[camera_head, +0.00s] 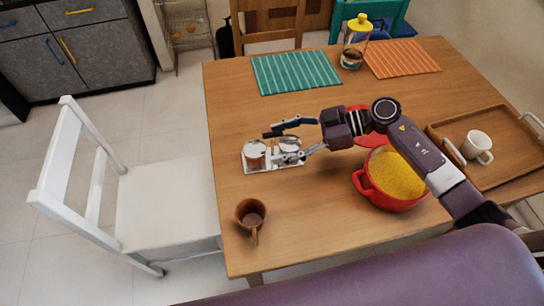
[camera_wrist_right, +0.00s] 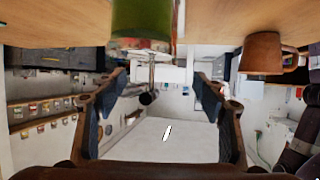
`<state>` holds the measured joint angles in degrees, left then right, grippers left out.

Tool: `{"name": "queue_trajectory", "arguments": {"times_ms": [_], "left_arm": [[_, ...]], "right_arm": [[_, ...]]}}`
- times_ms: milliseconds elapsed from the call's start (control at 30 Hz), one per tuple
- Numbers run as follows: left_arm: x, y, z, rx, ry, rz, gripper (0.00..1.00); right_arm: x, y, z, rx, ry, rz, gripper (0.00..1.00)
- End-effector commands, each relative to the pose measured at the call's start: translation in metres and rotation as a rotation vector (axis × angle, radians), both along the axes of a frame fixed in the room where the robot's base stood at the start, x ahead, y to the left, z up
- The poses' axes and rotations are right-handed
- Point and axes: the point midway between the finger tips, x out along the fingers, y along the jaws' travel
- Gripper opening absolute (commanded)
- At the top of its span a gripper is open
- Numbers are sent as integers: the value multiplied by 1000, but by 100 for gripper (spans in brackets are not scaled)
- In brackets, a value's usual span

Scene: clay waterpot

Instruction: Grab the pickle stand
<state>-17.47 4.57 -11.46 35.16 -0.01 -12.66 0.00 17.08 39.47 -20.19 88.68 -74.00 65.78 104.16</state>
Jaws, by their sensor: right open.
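The pickle stand (camera_head: 273,167) is a small pale tray holding two lidded jars, near the left edge of the wooden table. The left jar (camera_head: 255,155) shows reddish contents; the right jar is partly hidden by my gripper. My right gripper (camera_head: 285,147) is open at the stand, one finger on its far side and one on its near side. In the right wrist view its fingers (camera_wrist_right: 160,95) are apart, with a green jar-like object (camera_wrist_right: 142,22) and a pale part between and above them. Contact cannot be told. My left gripper is not in view.
A brown mug (camera_head: 250,214) stands near the table's front left corner. A red pot (camera_head: 362,184) with yellow contents is under my right arm. A wooden tray (camera_head: 489,128) with a white cup (camera_head: 477,145) is at right. A white chair (camera_head: 160,205) stands left of the table.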

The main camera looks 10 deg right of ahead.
Motion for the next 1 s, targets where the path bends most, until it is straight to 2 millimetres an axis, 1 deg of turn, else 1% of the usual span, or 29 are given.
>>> {"name": "queue_trajectory", "arguments": {"times_ms": [33,167,467,600,700,1000], "left_arm": [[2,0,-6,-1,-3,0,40],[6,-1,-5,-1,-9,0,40],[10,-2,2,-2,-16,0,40],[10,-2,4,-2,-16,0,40],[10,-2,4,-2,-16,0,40],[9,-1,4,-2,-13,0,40]], "right_arm": [[0,0,-6,0,0,0,64],[2,8,-8,4,0,1,64],[11,40,-19,4,0,1,64],[16,59,-28,4,0,1,64],[18,67,-32,3,0,0,64],[19,70,-35,0,0,0,63]]}}
